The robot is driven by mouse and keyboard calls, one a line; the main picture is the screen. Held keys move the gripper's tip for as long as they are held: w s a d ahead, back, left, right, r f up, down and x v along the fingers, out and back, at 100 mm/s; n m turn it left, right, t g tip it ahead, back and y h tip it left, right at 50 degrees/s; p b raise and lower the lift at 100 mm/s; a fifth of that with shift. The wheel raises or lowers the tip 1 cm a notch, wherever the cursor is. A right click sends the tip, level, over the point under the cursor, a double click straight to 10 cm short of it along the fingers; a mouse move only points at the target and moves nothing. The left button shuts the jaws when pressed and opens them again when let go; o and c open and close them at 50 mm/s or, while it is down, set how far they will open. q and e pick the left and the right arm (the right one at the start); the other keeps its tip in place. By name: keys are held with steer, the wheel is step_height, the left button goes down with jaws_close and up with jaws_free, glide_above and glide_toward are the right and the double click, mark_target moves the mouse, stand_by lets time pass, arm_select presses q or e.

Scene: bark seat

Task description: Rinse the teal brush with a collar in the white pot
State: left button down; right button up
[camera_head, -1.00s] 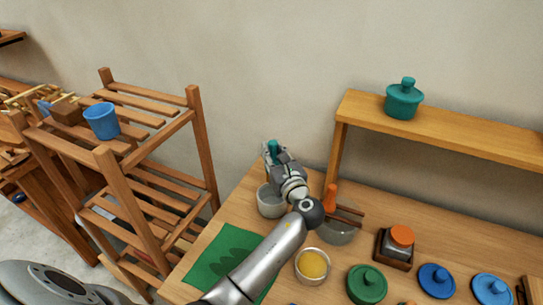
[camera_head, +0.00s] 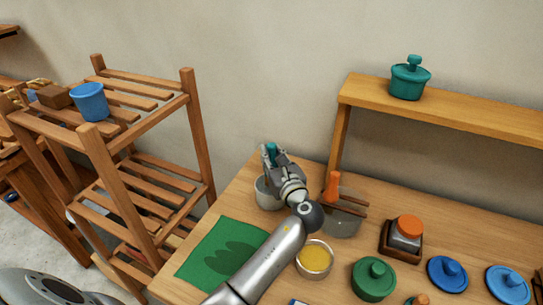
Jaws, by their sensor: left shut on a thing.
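The white pot (camera_head: 265,197) stands on the wooden table near its back left edge. My left gripper (camera_head: 271,160) is above the pot's rim and hides part of its opening. It is shut on the teal brush (camera_head: 271,150), whose teal upper end shows between the fingers. The brush's collar and lower end are hidden, so I cannot tell if it reaches into the pot. My right gripper is not in view.
A green mat (camera_head: 215,258) lies front left. A teal lidded pot (camera_head: 409,80) is on the shelf.

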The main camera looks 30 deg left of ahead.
mark_target(271, 145)
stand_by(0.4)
arm_select(q)
steer(key=shift+f, duration=0.35)
stand_by(0.3)
steer(key=shift+f, duration=0.1)
stand_by(0.6)
step_height(271, 145, up, 7)
steer(key=p, duration=0.7)
steer(key=shift+s+f, duration=0.1)
stand_by(0.8)
